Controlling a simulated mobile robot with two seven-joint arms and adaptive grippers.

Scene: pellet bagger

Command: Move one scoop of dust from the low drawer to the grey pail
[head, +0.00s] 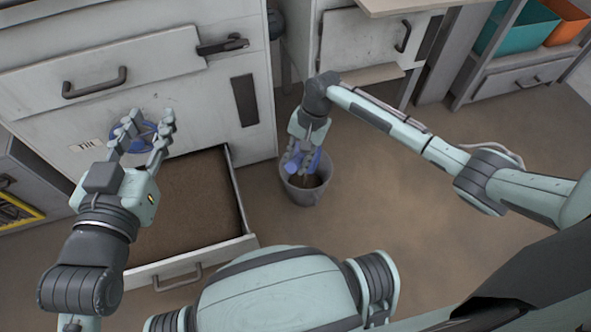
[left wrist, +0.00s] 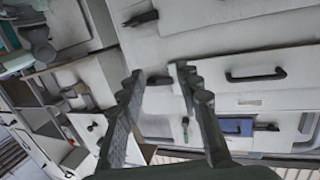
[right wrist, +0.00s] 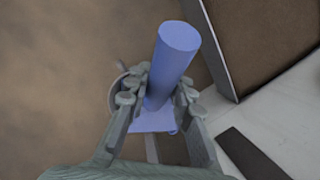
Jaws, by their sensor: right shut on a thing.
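The low drawer (head: 205,258) is pulled out below the white cabinet and holds a wide bed of brown dust (head: 195,200). The grey pail (head: 303,196) stands on the floor to the right of the drawer. My right gripper (head: 303,158) is shut on the blue scoop (right wrist: 177,55), over the pail's mouth in the head view. The scoop's bowl is mostly hidden by the fingers. Brown shows inside the pail, but I cannot tell how much dust is there. My left gripper (head: 143,130) is open and empty, raised above the drawer's left side.
A blue round part (head: 139,138) on the cabinet front shows behind my left fingers. A grey cabinet (head: 365,45) stands behind the pail. A shelf with a teal bin (head: 525,27) and an orange bin (head: 566,22) is at the upper right. The floor right of the pail is clear.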

